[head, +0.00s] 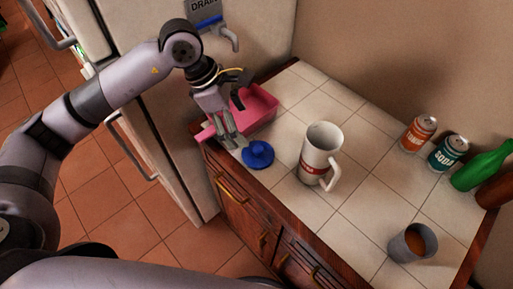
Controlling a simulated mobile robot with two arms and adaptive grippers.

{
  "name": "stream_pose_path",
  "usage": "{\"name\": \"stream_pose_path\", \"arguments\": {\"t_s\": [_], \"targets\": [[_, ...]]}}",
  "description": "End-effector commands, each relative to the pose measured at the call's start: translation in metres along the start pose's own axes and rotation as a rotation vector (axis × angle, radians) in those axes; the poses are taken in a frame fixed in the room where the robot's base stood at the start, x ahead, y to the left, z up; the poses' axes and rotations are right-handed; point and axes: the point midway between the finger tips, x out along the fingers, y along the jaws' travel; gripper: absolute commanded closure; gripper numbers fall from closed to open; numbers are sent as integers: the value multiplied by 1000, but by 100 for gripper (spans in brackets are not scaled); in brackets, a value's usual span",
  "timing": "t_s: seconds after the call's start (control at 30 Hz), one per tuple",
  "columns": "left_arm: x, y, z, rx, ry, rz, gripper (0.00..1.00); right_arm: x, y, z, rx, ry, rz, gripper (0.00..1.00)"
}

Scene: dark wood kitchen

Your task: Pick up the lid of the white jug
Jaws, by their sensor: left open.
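The white jug (318,150) stands upright on the tiled counter, with a red label low on its side and its handle at the right. Its top is uncovered. A round blue lid (258,154) with a raised knob lies flat on the counter to the left of the jug, near the front edge. My left gripper (237,141) is open and points down just left of the lid, in front of the pink tray. Whether its fingers touch the lid I cannot tell. My right gripper is not in view.
A pink tray (262,104) sits behind the gripper. An orange can (417,134), a teal can (447,154) and a green bottle (484,168) stand or lie at the right. A grey cup (412,243) is at front right. The counter between jug and cans is clear.

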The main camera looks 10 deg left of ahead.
Motion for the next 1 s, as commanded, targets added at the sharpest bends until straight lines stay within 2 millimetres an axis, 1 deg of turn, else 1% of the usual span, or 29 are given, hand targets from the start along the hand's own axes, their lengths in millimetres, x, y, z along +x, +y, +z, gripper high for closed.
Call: {"name": "stream_pose_path", "arguments": {"t_s": [0.03, 0.1, 0.23, 0.3, 0.47, 0.57, 0.7, 0.8, 0.9, 1.0], "targets": [[10, -1, 1, -1, 1, -6, 18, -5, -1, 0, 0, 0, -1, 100], [25, -1, 1, -1, 0, -6, 18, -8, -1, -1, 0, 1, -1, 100], [46, -1, 1, -2, -2, -4, 18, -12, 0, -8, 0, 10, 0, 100], [54, -1, 1, -1, -3, -4, 18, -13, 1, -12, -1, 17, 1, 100], [63, 0, 1, -1, -3, -2, 18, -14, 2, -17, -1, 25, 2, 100], [76, -1, 2, -1, -3, -5, 18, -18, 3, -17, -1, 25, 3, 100], [99, -1, 2, -2, -4, -5, 18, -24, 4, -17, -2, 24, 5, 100], [111, -1, 2, -2, -3, -4, 18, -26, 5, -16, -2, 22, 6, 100], [117, -1, 2, 0, -4, -1, 18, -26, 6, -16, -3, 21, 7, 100], [118, 0, 1, 0, -3, 0, 18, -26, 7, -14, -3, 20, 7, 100]]}}
